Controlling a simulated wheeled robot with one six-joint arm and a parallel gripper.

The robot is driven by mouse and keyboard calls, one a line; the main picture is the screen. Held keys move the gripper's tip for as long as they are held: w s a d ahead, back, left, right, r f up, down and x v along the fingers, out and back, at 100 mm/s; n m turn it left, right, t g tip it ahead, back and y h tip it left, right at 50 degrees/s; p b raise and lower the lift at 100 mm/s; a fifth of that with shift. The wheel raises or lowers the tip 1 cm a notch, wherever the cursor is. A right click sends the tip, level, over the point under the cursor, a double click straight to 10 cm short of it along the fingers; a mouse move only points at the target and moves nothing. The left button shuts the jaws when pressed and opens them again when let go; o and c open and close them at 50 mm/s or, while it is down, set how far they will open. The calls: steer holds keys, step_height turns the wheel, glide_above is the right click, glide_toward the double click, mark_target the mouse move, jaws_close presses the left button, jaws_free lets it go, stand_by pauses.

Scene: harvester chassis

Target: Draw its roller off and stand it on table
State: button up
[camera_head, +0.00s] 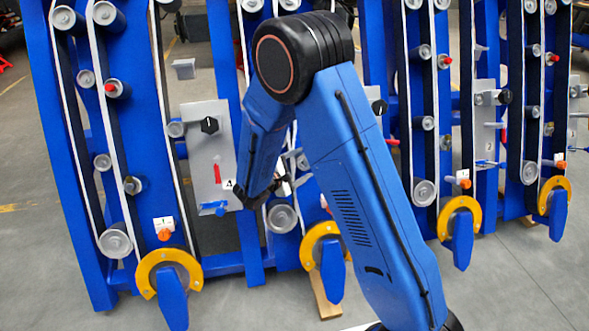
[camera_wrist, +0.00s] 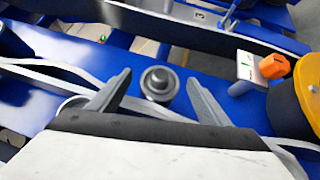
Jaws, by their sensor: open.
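A grey roller (camera_wrist: 160,82) with a dark round end stands out from a blue panel (camera_wrist: 225,98) in the wrist view. My gripper (camera_wrist: 161,80) is open, with one grey finger to the left of the roller and the other to its right. The fingers appear apart from the roller, with a gap on both sides. In the head view my gripper is mostly hidden behind my arm, near a large grey roller (camera_head: 281,217). I cannot tell whether this is the roller in the wrist view. No table is clearly in view.
An orange knob (camera_wrist: 273,66) and yellow guard (camera_wrist: 311,85) are right of my gripper. A white belt (camera_wrist: 70,68) runs close by. Blue frames with several rollers, such as a left one (camera_head: 115,240), and a grey plate (camera_head: 209,150) surround it. Floor (camera_head: 50,270) is clear at left.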

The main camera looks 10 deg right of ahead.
steer(key=shift+x, duration=1)
steer(key=c, duration=1.6)
steer(key=shift+s+r, duration=1)
steer(key=shift+s, duration=0.75)
steer(key=shift+s+r, duration=1)
steer(key=shift+s, duration=0.75)
steer(key=shift+s+r, duration=1)
steer(key=shift+s, duration=0.7)
